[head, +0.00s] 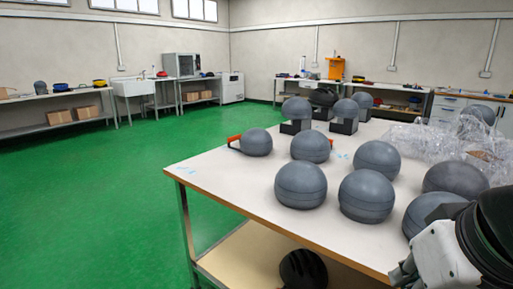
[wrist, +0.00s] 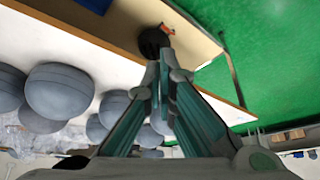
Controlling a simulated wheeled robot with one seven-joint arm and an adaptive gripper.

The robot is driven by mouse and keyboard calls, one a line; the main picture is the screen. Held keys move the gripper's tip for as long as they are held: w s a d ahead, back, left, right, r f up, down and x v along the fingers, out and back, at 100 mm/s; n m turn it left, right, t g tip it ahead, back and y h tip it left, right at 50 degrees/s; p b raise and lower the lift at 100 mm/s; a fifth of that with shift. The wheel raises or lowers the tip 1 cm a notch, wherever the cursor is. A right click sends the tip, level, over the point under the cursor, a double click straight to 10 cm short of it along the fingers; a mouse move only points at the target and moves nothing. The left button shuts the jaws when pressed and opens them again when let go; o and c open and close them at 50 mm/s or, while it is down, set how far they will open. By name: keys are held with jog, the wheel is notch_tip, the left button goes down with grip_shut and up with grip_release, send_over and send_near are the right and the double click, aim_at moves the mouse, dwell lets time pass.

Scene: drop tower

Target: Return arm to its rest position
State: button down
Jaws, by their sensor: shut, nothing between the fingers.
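My gripper (wrist: 167,68) shows in the wrist view with its green-grey fingers together and nothing between them. In that view the table edge and a dark rounded object (wrist: 152,42) with an orange-red part lie beyond the fingertips. I see no contact with either. In the head view part of my arm is at the lower right, by the near right side of the table (head: 225,178); the fingers cannot be made out there.
Several grey rounded forms (head: 301,185) stand on the table, some at the back on black stands. Crumpled clear wrapping (head: 425,143) lies at the right. A dark rounded object (head: 303,268) is below the table edge, over the lower shelf (head: 245,262). Green floor (head: 100,190) at left is clear.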

jog(key=s+f+g, duration=0.4)
jog(key=s+g, duration=0.1)
jog(key=s, duration=0.5)
notch_tip(320, 180, up, 22)
jog(key=t+p, duration=0.3)
jog(key=p, duration=1.7)
jog(key=shift+d+t+p, duration=0.2)
jog(key=shift+t+p, duration=0.15)
jog(key=shift+t, duration=0.05)
jog(key=shift+r, duration=0.1)
